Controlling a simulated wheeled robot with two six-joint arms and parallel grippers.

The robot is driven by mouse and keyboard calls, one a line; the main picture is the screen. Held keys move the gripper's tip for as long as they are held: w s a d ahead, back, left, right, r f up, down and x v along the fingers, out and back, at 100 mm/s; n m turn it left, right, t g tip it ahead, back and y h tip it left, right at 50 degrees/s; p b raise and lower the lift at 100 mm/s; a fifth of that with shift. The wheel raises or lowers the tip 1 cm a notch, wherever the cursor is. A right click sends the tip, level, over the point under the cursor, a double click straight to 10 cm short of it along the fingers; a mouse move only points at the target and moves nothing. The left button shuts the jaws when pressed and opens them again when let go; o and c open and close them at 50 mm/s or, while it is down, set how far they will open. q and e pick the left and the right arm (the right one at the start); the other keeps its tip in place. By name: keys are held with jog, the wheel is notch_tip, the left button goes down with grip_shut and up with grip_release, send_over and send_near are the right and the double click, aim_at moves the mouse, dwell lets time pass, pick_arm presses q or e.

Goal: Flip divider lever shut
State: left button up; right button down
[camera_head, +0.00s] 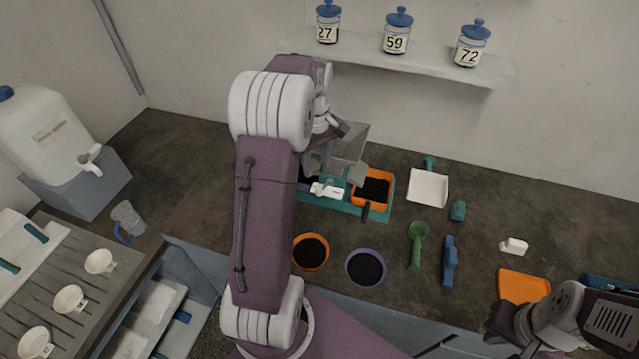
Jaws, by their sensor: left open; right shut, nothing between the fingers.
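The divider (352,141) is a grey box-like hopper at the back middle, partly hidden by my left arm. In front of it is a teal tray (345,208) with an orange pan of dark grains (373,189) in its right side. A small white piece (327,191) shows at the tray's left side; I cannot tell whether it is the lever. My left gripper (335,172) is open, pointing down in front of the hopper, close to the white piece. Contact cannot be made out. My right gripper (608,322) is shut and empty at the lower right edge, its fingertips unclear.
An orange-rimmed bowl (310,252) and a purple-rimmed bowl (366,267) stand in front. A green scoop (418,243), blue tool (449,262), white pan (428,187) and orange tray (523,287) lie right. A shelf (420,63) with jars hangs above.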

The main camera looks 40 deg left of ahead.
aim_at(319, 189)
pick_arm(q)
jog(key=f, duration=0.6)
jog(key=f+p, duration=0.1)
jog(key=f, duration=0.1)
jog(key=shift+w+d+f, duration=0.15)
jog(key=shift+d+f, duration=0.1)
jog(key=shift+f, duration=0.15)
jog(key=shift+d+f, duration=0.1)
jog(key=shift+d, duration=0.05)
